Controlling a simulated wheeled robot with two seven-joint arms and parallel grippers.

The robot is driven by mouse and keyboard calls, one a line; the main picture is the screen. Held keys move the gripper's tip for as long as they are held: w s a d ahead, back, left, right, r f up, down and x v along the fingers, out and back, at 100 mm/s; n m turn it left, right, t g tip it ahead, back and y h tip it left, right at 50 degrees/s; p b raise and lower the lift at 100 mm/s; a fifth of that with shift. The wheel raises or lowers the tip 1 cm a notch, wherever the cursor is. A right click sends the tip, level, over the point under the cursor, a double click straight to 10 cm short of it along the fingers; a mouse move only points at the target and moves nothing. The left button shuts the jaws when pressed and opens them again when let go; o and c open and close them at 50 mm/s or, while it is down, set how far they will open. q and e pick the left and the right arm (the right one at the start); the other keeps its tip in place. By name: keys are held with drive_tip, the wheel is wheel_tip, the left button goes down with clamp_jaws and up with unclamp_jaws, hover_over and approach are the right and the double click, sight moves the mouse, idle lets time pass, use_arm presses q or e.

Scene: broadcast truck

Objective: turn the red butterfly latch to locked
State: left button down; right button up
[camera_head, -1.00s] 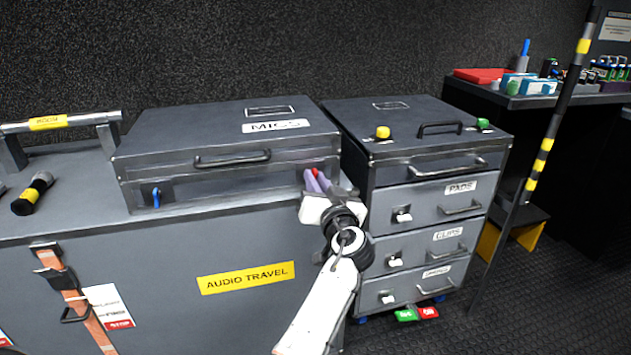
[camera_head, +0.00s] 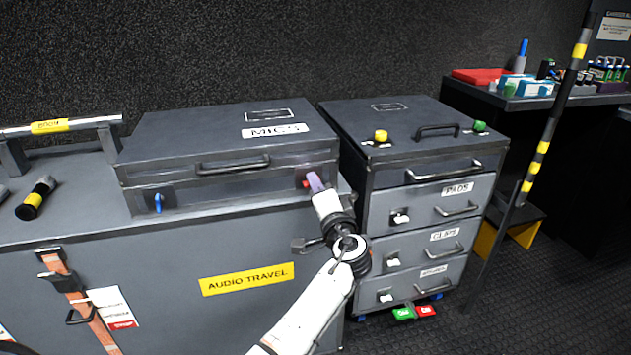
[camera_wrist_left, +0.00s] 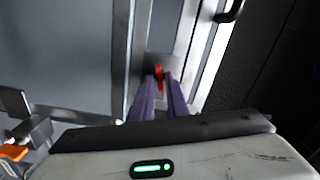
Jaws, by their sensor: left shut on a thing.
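The red butterfly latch (camera_head: 305,184) is on the front right of the grey MICS case (camera_head: 225,190). My left gripper (camera_head: 314,181) reaches it from the front, and its purple fingers cover much of the latch. In the left wrist view the red latch (camera_wrist_left: 158,77) shows as a narrow upright piece between the tips of my left gripper (camera_wrist_left: 158,84), which is shut on it. A blue latch (camera_head: 158,202) is on the case's front left, standing upright. My right gripper is not in view.
The MICS case stands on a large grey trunk (camera_head: 170,270) labelled AUDIO TRAVEL. A drawer cabinet (camera_head: 375,240) with handles and white latches stands close on the right. A striped pole (camera_head: 541,150) rises farther right. A black and yellow cylinder (camera_head: 36,197) lies on the trunk's left.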

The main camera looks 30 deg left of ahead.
use_arm(q)
drive_tip(key=m+p, duration=0.1)
drive_tip(key=m, duration=0.2)
drive_tip(key=shift+p, duration=0.3)
drive_tip(key=shift+f+m, duration=0.1)
drive_tip(key=shift+m, duration=0.4)
drive_tip(key=c, duration=1.9)
unclamp_jaws()
drive_tip(key=shift+d, duration=0.1)
